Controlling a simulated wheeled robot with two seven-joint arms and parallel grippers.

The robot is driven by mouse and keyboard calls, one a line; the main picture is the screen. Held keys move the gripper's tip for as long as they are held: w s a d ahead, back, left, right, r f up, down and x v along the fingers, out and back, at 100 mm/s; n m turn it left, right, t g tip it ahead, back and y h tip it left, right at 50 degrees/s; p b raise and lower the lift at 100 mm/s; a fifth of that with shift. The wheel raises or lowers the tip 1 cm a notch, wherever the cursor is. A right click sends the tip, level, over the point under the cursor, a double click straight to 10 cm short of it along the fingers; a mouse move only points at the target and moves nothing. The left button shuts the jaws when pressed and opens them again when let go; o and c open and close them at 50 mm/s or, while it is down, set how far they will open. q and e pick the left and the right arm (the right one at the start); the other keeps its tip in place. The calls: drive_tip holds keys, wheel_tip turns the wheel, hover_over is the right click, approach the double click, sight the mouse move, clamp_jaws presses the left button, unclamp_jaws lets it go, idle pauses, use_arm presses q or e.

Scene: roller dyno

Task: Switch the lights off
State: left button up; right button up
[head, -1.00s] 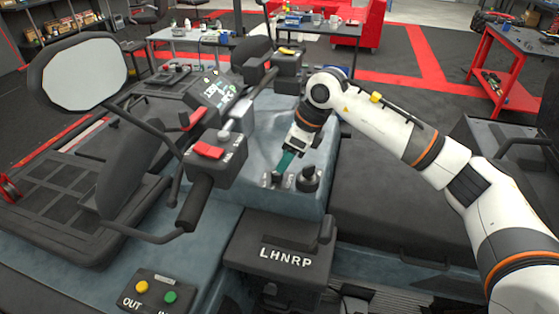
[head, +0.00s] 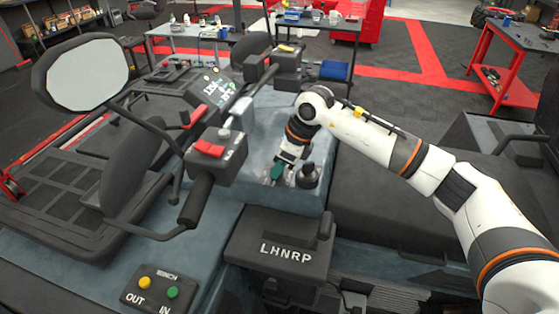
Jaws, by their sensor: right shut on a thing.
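My right gripper (head: 277,175) reaches down to the vehicle's blue-grey console (head: 262,135). Its teal fingertips are shut on a small dark switch on the console, mostly hidden by the fingers. A larger black round knob (head: 307,176) stands just right of the fingertips, apart from them. I cannot read any label that tells which control is for the lights. The small display (head: 215,90) on the dashboard is lit. My left gripper is not in view.
The handlebar with a black grip (head: 197,200) and red switch (head: 209,148) stands left of my gripper. A mirror (head: 85,74) rises at far left. The LHNRP gear box (head: 280,245) is in front, with a black seat (head: 385,205) to the right. Yellow (head: 145,283) and green (head: 173,292) buttons sit at lower left.

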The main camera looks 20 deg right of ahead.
drive_tip(key=m+b, duration=0.1)
drive_tip(key=m, duration=0.1)
drive_tip(key=m+t+h+b, duration=0.1)
drive_tip(key=b, duration=0.1)
drive_tip(key=shift+a+f+m, duration=0.1)
drive_tip(key=shift+f+m, duration=0.1)
drive_tip(key=shift+m, duration=0.2)
drive_tip(key=m+h+b, duration=0.1)
drive_tip(key=m+b, duration=0.2)
drive_tip(key=shift+s+a+r+m+t, duration=0.1)
drive_tip(key=shift+m+t, duration=0.2)
drive_tip(key=shift+t, duration=0.1)
drive_tip(key=shift+m+h+b, duration=0.45)
drive_tip(key=shift+m+h, duration=0.05)
drive_tip(key=shift+m, duration=0.3)
drive_tip(key=shift+r, duration=0.1)
drive_tip(key=o, duration=1)
